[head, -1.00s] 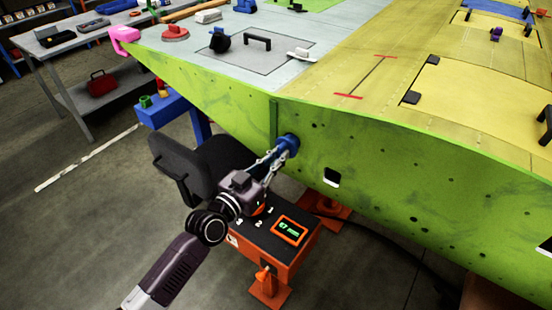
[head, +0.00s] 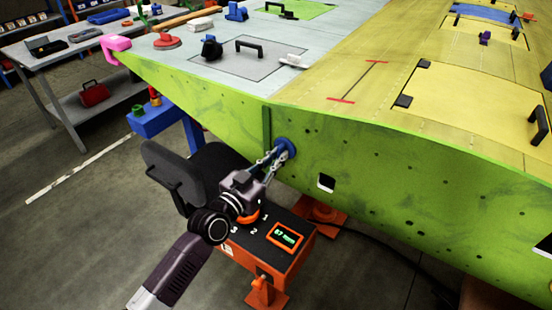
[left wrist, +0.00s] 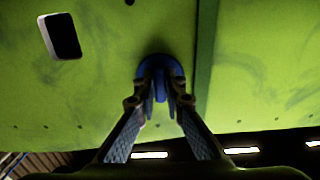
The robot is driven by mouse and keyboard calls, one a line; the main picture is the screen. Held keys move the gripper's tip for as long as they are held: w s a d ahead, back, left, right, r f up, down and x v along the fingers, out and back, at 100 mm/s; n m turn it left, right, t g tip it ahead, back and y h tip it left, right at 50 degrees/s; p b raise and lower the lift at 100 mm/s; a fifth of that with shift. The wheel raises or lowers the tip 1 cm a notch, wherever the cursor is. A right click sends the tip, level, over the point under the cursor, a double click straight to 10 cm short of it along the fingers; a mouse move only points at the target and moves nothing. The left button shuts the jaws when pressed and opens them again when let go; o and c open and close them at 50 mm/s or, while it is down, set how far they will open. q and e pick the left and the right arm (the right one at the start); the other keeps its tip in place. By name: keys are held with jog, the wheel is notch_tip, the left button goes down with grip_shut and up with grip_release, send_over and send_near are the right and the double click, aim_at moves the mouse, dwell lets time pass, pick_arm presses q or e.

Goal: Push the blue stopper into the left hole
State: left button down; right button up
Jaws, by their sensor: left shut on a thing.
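The blue stopper (head: 286,147) is at the green side panel (head: 350,160) of the wing, just right of a vertical green strip. Its round blue flange looks close against the panel; I cannot tell whether it is fully seated. My left gripper (head: 276,158) is shut on the stopper from the front. In the left wrist view the stopper (left wrist: 161,68) sits between my two fingertips (left wrist: 160,100). No hole shows behind the stopper; the flange hides that spot. My right gripper is not in view.
Tools and a black handle (head: 262,48) lie on the wing top. A grey workbench (head: 70,55) stands at the back left.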

pick_arm(q)
jog(key=c, duration=1.9)
grip_release()
jog(key=shift+c, duration=0.2)
jog(key=v, duration=1.2)
